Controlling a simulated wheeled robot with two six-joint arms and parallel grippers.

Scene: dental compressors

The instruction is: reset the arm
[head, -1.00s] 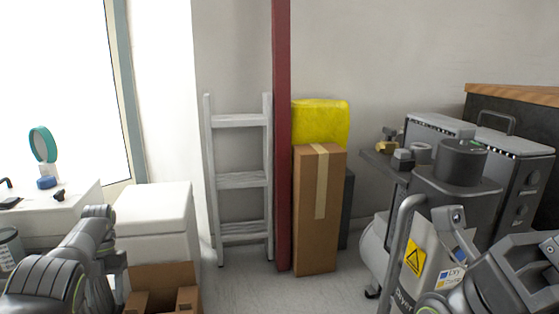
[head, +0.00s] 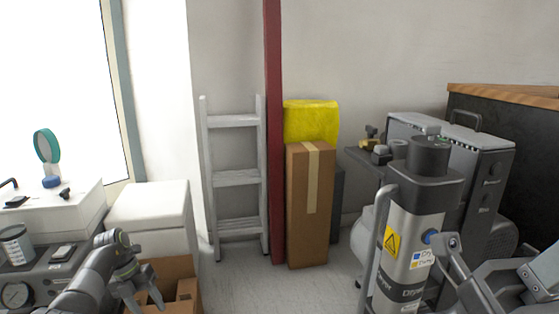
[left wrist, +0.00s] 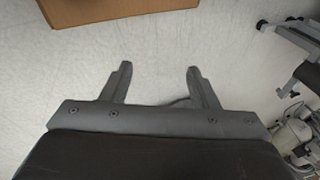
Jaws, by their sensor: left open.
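My left gripper (head: 138,296) is at the lower left of the head view, above an open cardboard box. In the left wrist view the same gripper (left wrist: 158,68) has its two fingers spread wide with nothing between them, over the pale floor. Part of my right arm (head: 500,283) reaches in at the lower right of the head view, in front of the compressors. Whether its jaws are open or shut cannot be made out.
A grey compressor cylinder with a yellow warning label (head: 407,250) stands close to my right arm. The open cardboard box (head: 185,292) is by my left gripper. A ladder (head: 235,180) and a tall carton (head: 309,205) stand at the wall. Floor between is clear.

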